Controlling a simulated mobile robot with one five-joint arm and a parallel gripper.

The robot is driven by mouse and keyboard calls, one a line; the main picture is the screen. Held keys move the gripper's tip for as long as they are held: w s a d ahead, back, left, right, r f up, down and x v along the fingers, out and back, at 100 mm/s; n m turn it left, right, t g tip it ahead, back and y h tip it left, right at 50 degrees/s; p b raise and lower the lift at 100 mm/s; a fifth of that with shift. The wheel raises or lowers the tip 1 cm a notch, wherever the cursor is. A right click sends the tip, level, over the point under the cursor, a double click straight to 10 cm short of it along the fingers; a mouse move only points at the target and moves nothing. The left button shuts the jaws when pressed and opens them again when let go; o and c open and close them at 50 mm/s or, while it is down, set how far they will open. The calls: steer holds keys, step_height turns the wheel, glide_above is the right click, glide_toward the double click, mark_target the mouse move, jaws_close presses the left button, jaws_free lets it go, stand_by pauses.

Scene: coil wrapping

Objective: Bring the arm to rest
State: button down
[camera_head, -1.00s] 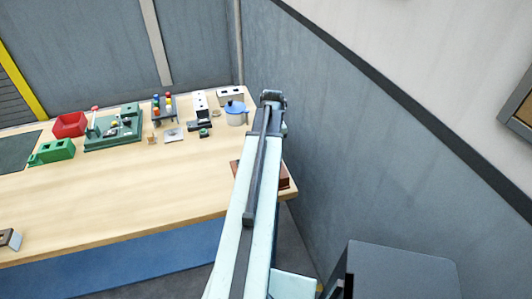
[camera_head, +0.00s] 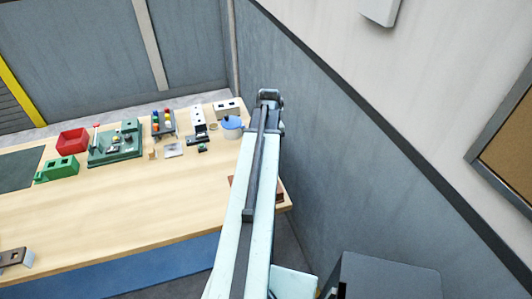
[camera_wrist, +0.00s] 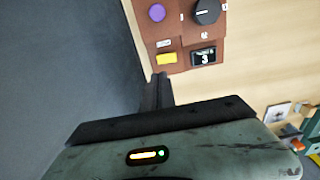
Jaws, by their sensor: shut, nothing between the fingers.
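My arm reaches forward over the right end of the wooden workbench, and my gripper (camera_head: 269,97) is at its far end. In the wrist view the two dark fingers of my gripper (camera_wrist: 158,92) lie together, with nothing between them. They point toward a reddish-brown control box (camera_wrist: 178,58) with a purple button, a black knob, a yellow button and a small display. I cannot tell how far the fingertips are from it. In the head view the box (camera_head: 281,190) is mostly hidden behind my arm.
The workbench (camera_head: 130,205) has a bare middle. Along its back are a red bin (camera_head: 73,141), a green fixture (camera_head: 116,146), a blue pot (camera_head: 232,127) and several small parts. A grey wall (camera_head: 320,150) stands close on the right.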

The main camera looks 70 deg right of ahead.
step_height(320, 180, up, 4)
steer(key=shift+d+r+p, duration=0.1)
steer(key=shift+p, duration=1.05)
